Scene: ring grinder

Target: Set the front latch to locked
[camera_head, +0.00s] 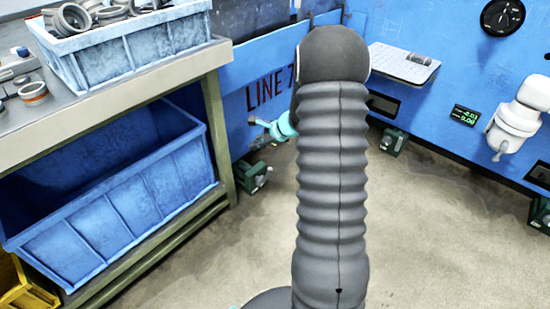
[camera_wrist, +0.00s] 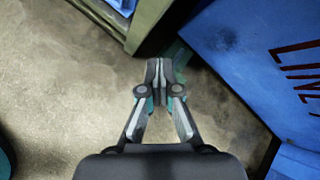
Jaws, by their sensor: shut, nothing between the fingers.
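I cannot make out the front latch in either view; my grey ribbed arm covers the middle of the head view and may hide it. The blue machine (camera_head: 460,90) carries the lettering "LINE 7", partly covered by my arm. My gripper (camera_wrist: 158,70) is shut and empty in the wrist view, pointing down past the machine's blue side toward the floor. In the head view only a teal and grey part of my gripper (camera_head: 254,120) shows, left of my arm, in front of the blue panel below the lettering.
A workbench (camera_head: 222,52) at the left holds a blue crate (camera_head: 150,42) of metal rings; a larger blue bin (camera_head: 110,200) sits below. Green machine feet (camera_head: 254,176) stand on the floor. A white fixture (camera_head: 515,122) juts out at right. The floor (camera_head: 430,240) right of my arm is clear.

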